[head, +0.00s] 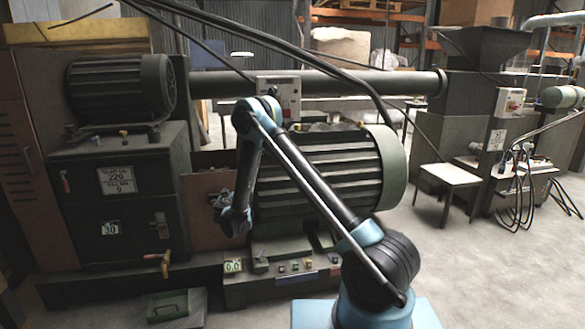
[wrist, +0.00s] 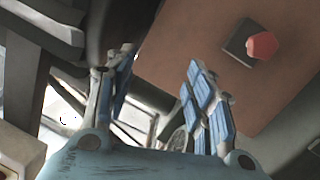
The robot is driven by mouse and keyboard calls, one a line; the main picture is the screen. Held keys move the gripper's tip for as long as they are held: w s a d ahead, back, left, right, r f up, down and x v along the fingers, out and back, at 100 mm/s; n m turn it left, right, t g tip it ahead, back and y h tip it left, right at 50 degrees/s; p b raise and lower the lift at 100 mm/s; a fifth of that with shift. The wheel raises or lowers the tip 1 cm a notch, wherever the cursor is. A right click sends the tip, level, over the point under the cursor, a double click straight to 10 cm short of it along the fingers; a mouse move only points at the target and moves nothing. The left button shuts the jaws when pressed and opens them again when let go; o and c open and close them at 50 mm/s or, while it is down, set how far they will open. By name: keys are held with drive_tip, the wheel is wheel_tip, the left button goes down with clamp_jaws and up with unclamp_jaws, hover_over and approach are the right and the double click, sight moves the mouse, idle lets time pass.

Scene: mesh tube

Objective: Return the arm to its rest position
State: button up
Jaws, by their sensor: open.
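My arm (head: 310,185) rises from its blue base and bends over in front of a large ribbed motor in the head view. My gripper (head: 233,222) hangs at its end, beside the motor's left side, in front of a reddish-brown panel. In the wrist view my gripper (wrist: 158,75) has its two blue-padded fingers spread apart, with nothing between them. A red button (wrist: 262,45) on a dark square mount sits on the brown panel (wrist: 190,40), beyond the right finger and apart from it.
The ribbed motor (head: 320,175) stands close behind my arm. A dark cabinet (head: 120,195) with a smaller motor (head: 120,88) on top is at the left. A ledge with small switches (head: 282,268) lies below my gripper. A small white table (head: 450,175) stands at the right, with open floor (head: 490,270) in front.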

drive_tip(key=d+r+m+g+h, duration=0.1)
drive_tip(key=d+r+g+h, duration=0.1)
drive_tip(key=d+r, duration=0.65)
drive_tip(key=d+r+m+g+h, duration=0.15)
drive_tip(key=d+r, duration=0.35)
drive_tip(key=d, duration=0.6)
drive_tip(key=s+d+r+m+g+h, duration=0.15)
drive_tip(key=s+d+r, duration=0.35)
drive_tip(key=d, duration=0.5)
drive_tip(key=s+d+r+g, duration=0.2)
drive_tip(key=s+d+g, duration=0.1)
drive_tip(key=s+d, duration=0.5)
drive_tip(key=s+d+g, duration=0.2)
drive_tip(key=s+d, duration=0.4)
drive_tip(key=s, duration=0.3)
drive_tip(key=s+d+g, duration=0.1)
drive_tip(key=s+d, duration=0.5)
drive_tip(key=s, duration=0.2)
drive_tip(key=s+f+g+y, duration=0.1)
drive_tip(key=s+f, duration=0.3)
drive_tip(key=s, duration=0.7)
drive_tip(key=s+f+g+y, duration=0.2)
drive_tip(key=s+f, duration=0.2)
drive_tip(key=s, duration=0.8)
drive_tip(key=shift+f+y, duration=0.2)
drive_tip(key=shift+y, duration=0.2)
drive_tip(key=shift+s, duration=0.1)
